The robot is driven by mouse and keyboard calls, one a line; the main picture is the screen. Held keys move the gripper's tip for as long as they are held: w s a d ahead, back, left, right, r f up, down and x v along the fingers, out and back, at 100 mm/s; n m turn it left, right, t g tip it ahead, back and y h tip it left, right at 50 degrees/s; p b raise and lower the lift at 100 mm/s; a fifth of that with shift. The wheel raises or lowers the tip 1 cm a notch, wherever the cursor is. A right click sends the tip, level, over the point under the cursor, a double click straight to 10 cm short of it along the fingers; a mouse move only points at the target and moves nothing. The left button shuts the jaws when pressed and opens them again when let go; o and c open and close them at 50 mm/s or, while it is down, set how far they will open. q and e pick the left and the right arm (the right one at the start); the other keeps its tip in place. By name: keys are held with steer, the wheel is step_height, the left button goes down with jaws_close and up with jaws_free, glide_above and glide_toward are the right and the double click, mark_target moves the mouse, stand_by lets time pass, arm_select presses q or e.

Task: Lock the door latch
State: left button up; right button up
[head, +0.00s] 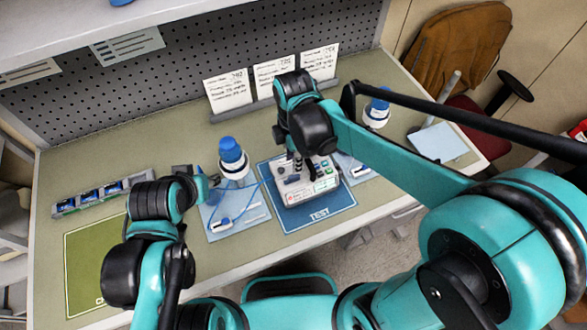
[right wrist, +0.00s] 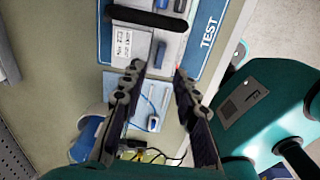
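The infusion pump (head: 326,183), a white box with a keypad and small coloured keys, sits on the blue TEST mat (head: 318,216). In the right wrist view its white body (right wrist: 122,60) shows at the top, with a dark bar (right wrist: 148,17) across it. A small grey-blue piece (right wrist: 160,54) there may be the door latch; I cannot tell. My right gripper (right wrist: 158,72) is open, its fingertips apart over the pump's near edge, with nothing between them. In the head view my right arm partly hides the pump. My left gripper (head: 203,184) is left of the pump; its fingers are unclear.
A blue-capped bottle (head: 232,158) on a light blue mat (head: 250,215) stands left of the pump, another bottle (head: 376,112) behind right. Note cards (head: 229,90) stand at the back. A grey strip (head: 98,196) and green mat (head: 85,262) lie left.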

mark_target(294, 176)
step_height(294, 176, down, 8)
steer(key=shift+r+b, duration=0.15)
steer(key=shift+b, duration=1)
jaws_close()
